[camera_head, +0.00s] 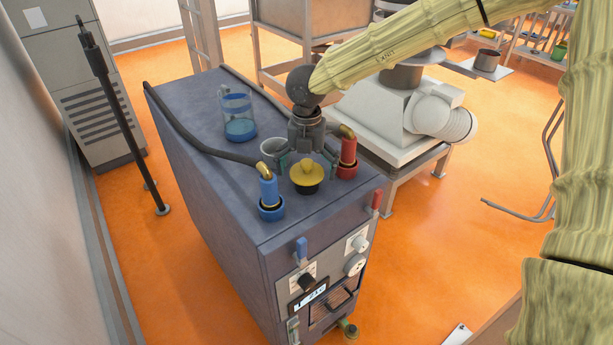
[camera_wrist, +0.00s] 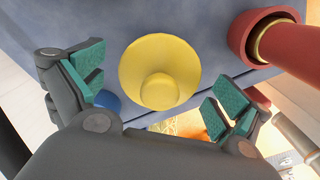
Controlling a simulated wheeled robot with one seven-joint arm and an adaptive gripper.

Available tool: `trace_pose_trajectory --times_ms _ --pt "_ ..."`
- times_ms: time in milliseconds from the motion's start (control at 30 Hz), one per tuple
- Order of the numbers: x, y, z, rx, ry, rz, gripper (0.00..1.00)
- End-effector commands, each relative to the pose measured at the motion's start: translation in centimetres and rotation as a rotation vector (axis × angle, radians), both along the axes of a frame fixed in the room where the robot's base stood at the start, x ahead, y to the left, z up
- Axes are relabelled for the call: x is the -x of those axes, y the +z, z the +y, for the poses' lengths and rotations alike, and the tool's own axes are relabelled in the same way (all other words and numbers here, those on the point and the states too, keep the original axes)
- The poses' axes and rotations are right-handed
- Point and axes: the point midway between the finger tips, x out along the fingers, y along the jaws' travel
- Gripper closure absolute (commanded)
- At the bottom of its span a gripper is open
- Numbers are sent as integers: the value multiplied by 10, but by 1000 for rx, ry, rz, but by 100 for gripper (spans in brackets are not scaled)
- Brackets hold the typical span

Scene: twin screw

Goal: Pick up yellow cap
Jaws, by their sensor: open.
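The yellow cap (camera_head: 307,174) sits on top of the blue-grey machine, between a blue fitting and a red fitting. It has a wide round flange with a knob, and a dark ring shows under it in the head view. In the wrist view the yellow cap (camera_wrist: 160,70) lies between and just beyond the fingers. My gripper (camera_head: 307,160) is directly above and behind the cap, pointing down. In the wrist view my gripper (camera_wrist: 158,98) is open, with green-padded fingers spread to either side. I see no contact with the cap.
The blue fitting (camera_head: 268,192) with its hose stands close left of the cap, and the red fitting (camera_head: 347,158) close right. A grey-white cup (camera_head: 272,147) stands behind my gripper.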

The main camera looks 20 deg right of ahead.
Motion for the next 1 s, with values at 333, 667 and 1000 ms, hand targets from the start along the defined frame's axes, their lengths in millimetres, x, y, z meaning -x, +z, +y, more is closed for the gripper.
trace_pose_trajectory --times_ms 333,667,1000 --pt "0 0 0 0 0 0 40" --pt "0 1 0 -1 0 0 48" --pt "-1 42 0 -1 -1 -5 48"
